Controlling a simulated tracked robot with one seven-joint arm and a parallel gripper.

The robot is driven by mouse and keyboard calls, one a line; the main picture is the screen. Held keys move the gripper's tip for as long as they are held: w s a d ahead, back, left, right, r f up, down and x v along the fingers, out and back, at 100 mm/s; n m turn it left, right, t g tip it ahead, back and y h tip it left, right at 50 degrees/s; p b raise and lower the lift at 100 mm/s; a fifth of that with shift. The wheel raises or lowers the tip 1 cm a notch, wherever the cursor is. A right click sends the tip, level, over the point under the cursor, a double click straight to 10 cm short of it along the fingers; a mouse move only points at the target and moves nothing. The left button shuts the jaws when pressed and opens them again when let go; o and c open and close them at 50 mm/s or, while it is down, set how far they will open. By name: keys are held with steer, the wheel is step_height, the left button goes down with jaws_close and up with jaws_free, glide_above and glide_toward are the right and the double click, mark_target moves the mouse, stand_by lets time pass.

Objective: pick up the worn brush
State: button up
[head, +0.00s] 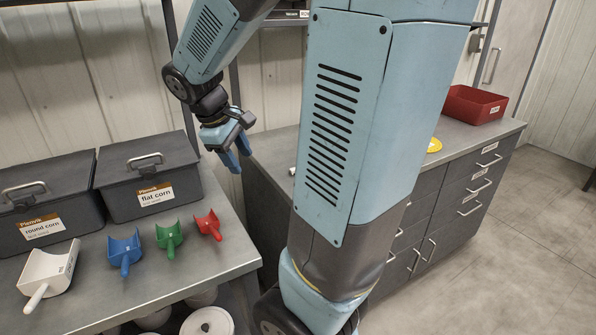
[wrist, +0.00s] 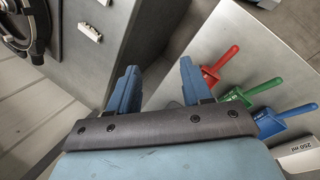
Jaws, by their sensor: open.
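I cannot identify the worn brush for certain in either view. A small pale object (wrist: 90,32) lies on the grey counter top in the wrist view, too small to name. My gripper (head: 238,158) hangs over the gap between the scoop bench and the counter in the head view, with its blue fingers pointing down. In the wrist view my gripper (wrist: 159,70) has its two fingers spread, with nothing between them. My own arm hides much of the counter in the head view.
The left bench (head: 205,268) bears two lidded corn boxes and white, blue, green and red scoops. The counter (head: 463,133) carries a red bin (head: 474,105) and a yellow disc (head: 434,145). A dark round device (wrist: 22,28) is at the wrist view's upper left.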

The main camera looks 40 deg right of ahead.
steer(key=w+d+f+n+g+h, duration=0.4)
steer(key=w+d+f+n+h, duration=0.45)
steer(key=w+d+f, duration=0.3)
glide_toward(293, 169)
steer(key=shift+n, duration=0.45)
steer(key=x, duration=0.4)
steer(key=shift+w+d+f, duration=0.2)
steer(key=shift+w+d, duration=0.05)
steer(key=shift+d, duration=0.05)
steer(key=shift+s+r+x, duration=0.1)
steer(key=shift+s+x, duration=0.1)
steer(key=shift+x, duration=1.1)
steer(key=shift+s+r+x, duration=0.1)
steer(key=shift+s+x, duration=0.05)
steer(key=shift+x, duration=1.15)
steer(key=shift+c, duration=0.5)
jaws_close()
